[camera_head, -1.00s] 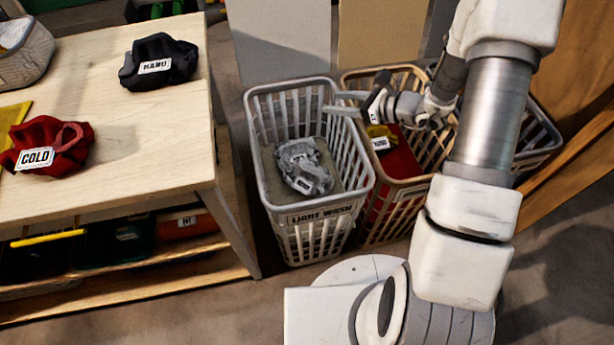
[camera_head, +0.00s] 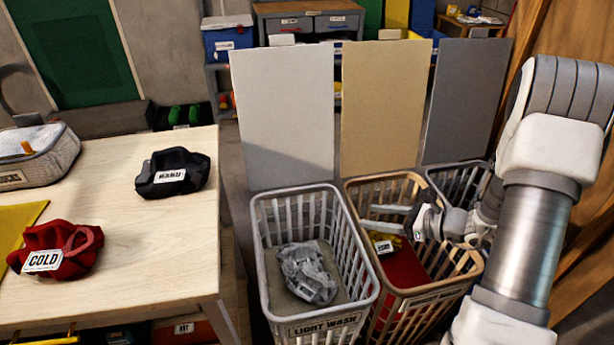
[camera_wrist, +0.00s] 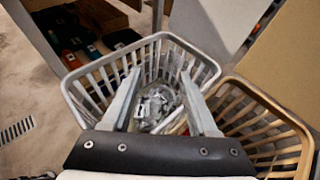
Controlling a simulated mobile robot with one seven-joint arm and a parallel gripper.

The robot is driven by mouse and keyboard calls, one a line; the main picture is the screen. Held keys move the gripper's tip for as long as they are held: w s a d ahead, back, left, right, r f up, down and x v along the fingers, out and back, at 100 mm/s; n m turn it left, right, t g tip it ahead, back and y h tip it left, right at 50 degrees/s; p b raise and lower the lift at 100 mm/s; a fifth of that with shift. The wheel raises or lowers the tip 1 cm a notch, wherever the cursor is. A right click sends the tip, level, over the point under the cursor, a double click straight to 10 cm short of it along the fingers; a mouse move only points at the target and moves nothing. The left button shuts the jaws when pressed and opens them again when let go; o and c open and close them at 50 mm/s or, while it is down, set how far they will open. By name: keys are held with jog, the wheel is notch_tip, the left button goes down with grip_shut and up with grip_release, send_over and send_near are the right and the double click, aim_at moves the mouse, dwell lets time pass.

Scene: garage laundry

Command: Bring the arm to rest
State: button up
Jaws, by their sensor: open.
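My gripper (camera_head: 367,217) is open and empty. In the head view it shows above the tan basket, its two fingers pointing left toward the basket marked "LIGHT WASH". In the wrist view the fingers (camera_wrist: 161,72) are spread apart, with the white basket (camera_wrist: 208,75) beyond them. A grey crumpled cloth (camera_head: 307,273) lies inside the white basket (camera_head: 318,328); it also shows between the fingers in the wrist view (camera_wrist: 154,105). The tan basket (camera_head: 415,300) holds a red item (camera_head: 402,268) and a yellow piece with a label. Nothing is between the fingers.
A dark grey basket (camera_head: 465,180) stands behind the tan one. Upright panels (camera_head: 290,115) stand behind the baskets. A wooden wall is at right.

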jog(key=s+a+r+n+g+h, duration=0.3)
jog(key=s+r+n+h, duration=0.1)
jog(key=s+r+n, duration=0.55)
jog(key=s+a+r+n+g+h, duration=0.2)
jog(key=s+a+r+n+h, duration=0.2)
jog(key=s+r+n, duration=0.55)
jog(key=s+d+r+n+t+h+p, duration=0.1)
jog(key=d+r+n+p, duration=0.1)
jog(key=r+p, duration=0.5)
jog(key=s+d+r+n+t+h+p, duration=0.1)
jog(key=s+r+n+t+h+p, duration=0.1)
jog(key=r+p, duration=0.6)
notch_tip(320, 180, up, 3)
jog(key=shift+s+d+n, duration=0.2)
jog(key=shift+d+n, duration=0.15)
jog(key=shift+n, duration=0.55)
jog(key=shift+f, duration=0.1)
jog(key=shift+c, duration=0.7)
